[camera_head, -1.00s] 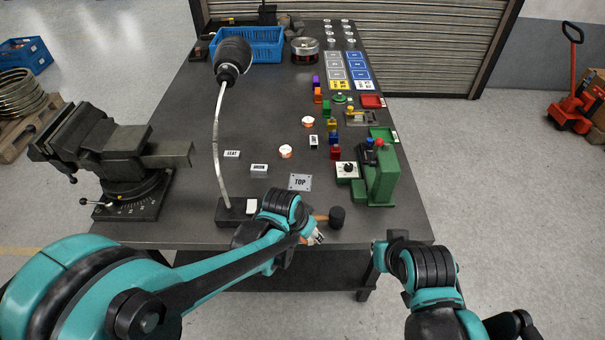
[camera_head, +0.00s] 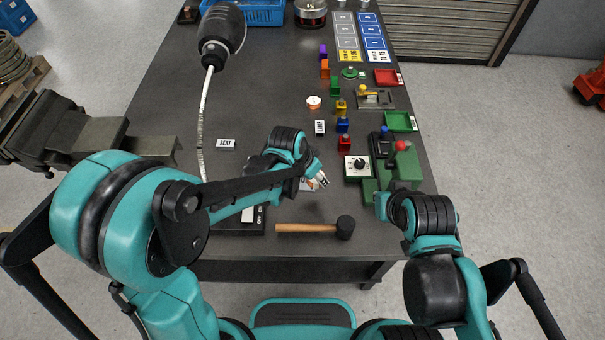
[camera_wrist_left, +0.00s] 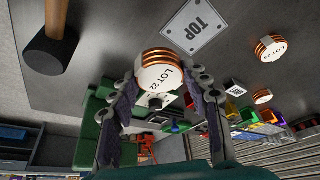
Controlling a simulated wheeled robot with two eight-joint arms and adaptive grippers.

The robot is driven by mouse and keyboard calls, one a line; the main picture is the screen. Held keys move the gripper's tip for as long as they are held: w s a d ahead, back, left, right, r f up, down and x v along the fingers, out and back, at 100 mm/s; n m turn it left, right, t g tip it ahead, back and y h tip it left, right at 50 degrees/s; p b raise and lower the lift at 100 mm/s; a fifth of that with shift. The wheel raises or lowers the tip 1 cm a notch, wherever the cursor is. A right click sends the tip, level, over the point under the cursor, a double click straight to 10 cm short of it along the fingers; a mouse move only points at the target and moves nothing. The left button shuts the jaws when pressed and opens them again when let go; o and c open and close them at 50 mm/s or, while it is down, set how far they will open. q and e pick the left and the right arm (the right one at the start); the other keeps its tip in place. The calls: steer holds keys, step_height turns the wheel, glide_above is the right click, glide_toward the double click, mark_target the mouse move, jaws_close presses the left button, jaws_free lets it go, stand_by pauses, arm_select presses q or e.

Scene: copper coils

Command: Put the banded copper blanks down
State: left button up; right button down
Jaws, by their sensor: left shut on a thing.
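My left gripper (camera_wrist_left: 160,88) is shut on a banded copper blank (camera_wrist_left: 158,72), a round piece with copper bands and a white face marked LOT 22. In the head view my left gripper (camera_head: 320,181) is over the near part of the bench; the blank is hardly visible there. The height of the held blank above the bench is unclear. Two more banded blanks lie on the bench in the wrist view, one nearer (camera_wrist_left: 270,49) and one farther (camera_wrist_left: 263,96). The head view shows one blank (camera_head: 314,102); my left arm hides the other. My right gripper's fingers cannot be made out.
A mallet (camera_head: 310,228) lies near the front edge. A lamp (camera_head: 205,110) stands left; a green press (camera_head: 404,168), dial box (camera_head: 357,167) and coloured blocks stand right. Bare bench (camera_head: 250,100) shows mid-left.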

arm_select(q)
steer(key=b, duration=0.2)
glide_above(302, 181)
step_height(302, 181, down, 4)
steer(key=shift+w+f, duration=0.1)
step_height(302, 181, down, 4)
steer(key=shift+b, duration=0.75)
steer(key=o, duration=1.3)
